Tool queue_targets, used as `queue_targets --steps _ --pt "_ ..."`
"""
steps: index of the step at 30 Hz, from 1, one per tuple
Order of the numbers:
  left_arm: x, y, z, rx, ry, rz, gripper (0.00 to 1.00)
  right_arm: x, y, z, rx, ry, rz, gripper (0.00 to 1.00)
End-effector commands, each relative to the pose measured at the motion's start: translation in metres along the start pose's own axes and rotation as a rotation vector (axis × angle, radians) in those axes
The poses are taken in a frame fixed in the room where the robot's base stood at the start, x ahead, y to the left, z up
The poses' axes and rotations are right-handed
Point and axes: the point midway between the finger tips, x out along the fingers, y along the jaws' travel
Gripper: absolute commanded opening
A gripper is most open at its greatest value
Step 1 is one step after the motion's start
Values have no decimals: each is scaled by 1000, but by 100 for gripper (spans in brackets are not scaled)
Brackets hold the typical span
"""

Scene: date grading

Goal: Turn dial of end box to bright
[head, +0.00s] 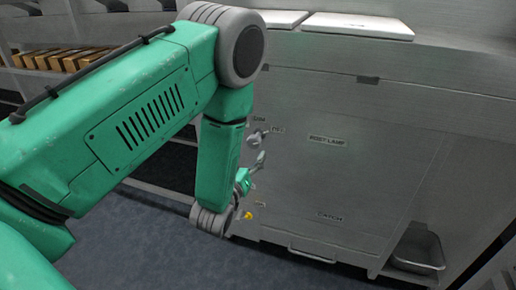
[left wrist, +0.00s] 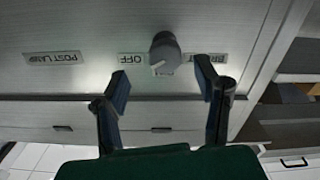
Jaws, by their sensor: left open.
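The end box is a grey metal cabinet face (head: 330,180) with "POST LAMP" and "CATCH" labels. Its dial (head: 257,136) is a small grey knob at the panel's upper left, beside "DIM" and "OFF" labels. In the left wrist view the labels are upside down, and the dial (left wrist: 165,50) sits between "OFF" and a partly hidden label starting "BRI". Its white mark points to the lower left, on the "OFF" side. My left gripper (head: 256,168) is just below the dial in the head view. In the left wrist view its fingers (left wrist: 163,82) are open, apart from the dial.
My left arm covers much of the left side. A small yellow part (head: 247,215) shows low by the gripper. A metal tray (head: 418,250) sits in an opening at the lower right. A shelf with gold-brown boxes (head: 65,60) stands at the back left. The floor (head: 140,235) is clear.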

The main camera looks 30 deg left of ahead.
Motion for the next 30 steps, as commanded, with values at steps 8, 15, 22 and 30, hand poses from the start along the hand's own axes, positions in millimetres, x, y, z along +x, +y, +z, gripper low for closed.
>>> queue_targets --steps 8,15,22,30 --pt "52 -3 2 -1 2 -1 57 17 0 1 0 0 0 41" --pt "68 -1 1 0 -2 -1 57 20 0 1 0 0 0 41" --pt "69 -1 0 1 -2 -1 57 20 0 1 0 0 0 41" --pt "69 -1 1 0 -2 -1 4 20 0 1 0 0 0 41"
